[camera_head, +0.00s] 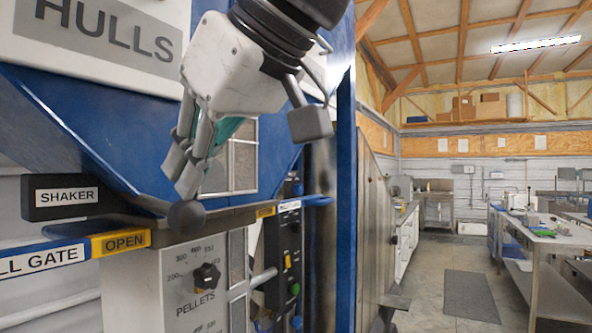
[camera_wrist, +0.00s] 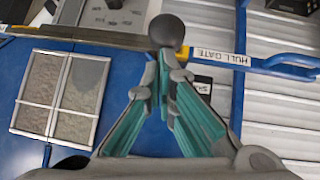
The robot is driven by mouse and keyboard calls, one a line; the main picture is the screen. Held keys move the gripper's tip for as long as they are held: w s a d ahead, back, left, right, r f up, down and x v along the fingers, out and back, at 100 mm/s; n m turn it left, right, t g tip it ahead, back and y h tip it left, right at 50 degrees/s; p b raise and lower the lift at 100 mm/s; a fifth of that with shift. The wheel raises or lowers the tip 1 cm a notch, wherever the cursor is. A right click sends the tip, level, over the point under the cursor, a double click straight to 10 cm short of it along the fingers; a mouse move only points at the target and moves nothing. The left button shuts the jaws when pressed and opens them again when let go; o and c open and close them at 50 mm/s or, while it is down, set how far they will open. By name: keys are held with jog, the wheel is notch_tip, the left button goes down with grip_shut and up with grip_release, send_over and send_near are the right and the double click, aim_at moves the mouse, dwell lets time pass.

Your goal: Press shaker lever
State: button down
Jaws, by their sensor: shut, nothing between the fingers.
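The shaker lever ends in a dark round ball knob (camera_head: 187,217), in front of the blue hopper and to the right of the black SHAKER label (camera_head: 66,196). My gripper (camera_head: 186,188) points down with its fingers shut and empty, and its tips are right above the knob. The wrist view shows the knob (camera_wrist: 166,30) directly beyond the shut fingertips (camera_wrist: 165,62). They look very close or touching; I cannot tell which.
The hull gate bar (camera_head: 45,259) with its yellow OPEN label (camera_head: 121,242) lies below left. A PELLETS dial (camera_head: 206,277) sits on the white box below. A black button panel (camera_head: 288,250) stands to the right. A blue post (camera_head: 345,200) borders the open aisle.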

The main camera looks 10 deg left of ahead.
aim_at(190, 201)
jog(key=shift+d+f+t+y+b, duration=0.15)
jog(key=shift+f+y+b, duration=0.45)
jog(key=shift+b, duration=1)
jog(key=shift+f+t+y+b, duration=0.25)
jog(key=shift+f+b, duration=0.65)
jog(key=shift+b, duration=0.7)
jog(key=shift+s+f, duration=0.1)
jog(key=shift+s+r+p, duration=0.1)
jog(key=shift+r+p, duration=0.45)
jog(key=shift+r, duration=0.05)
jog(key=a+r+p+v, duration=0.1)
jog(key=r+p+v, duration=0.1)
jog(key=v, duration=1)
jog(key=shift+a+r+p, duration=0.15)
jog(key=shift+r+p, duration=0.15)
jog(key=shift+p, duration=0.2)
